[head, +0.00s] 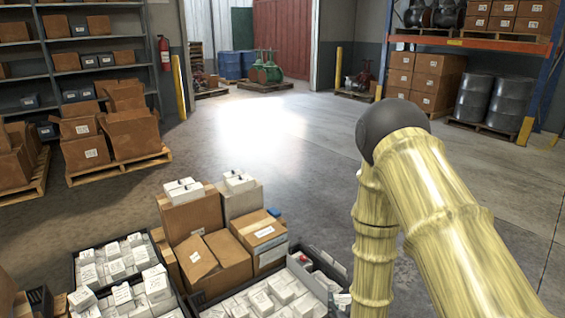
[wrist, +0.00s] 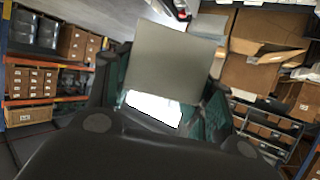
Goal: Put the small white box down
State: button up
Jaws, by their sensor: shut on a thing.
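My gripper (wrist: 162,80) shows in the wrist view with its dark fingers on either side of a small box, shut on it. The small white box (wrist: 176,58) looks pale grey in shade on its broad face, with a bright white part below. In the head view my arm reaches down at the right, and neither the gripper nor the held box can be made out. Similar white boxes lie in a black crate (head: 72,262) at the lower left, and a pair (head: 183,190) sits on a cardboard box.
More white boxes (head: 270,298) fill a crate at the front. Loaded shelves stand left and right.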

jog(key=s+r+p, duration=0.3)
jog(key=r+p, duration=0.5)
jog(key=s+r+p, duration=0.4)
jog(key=r+p, duration=0.4)
jog(key=shift+p, duration=0.3)
jog(key=shift+f, duration=0.1)
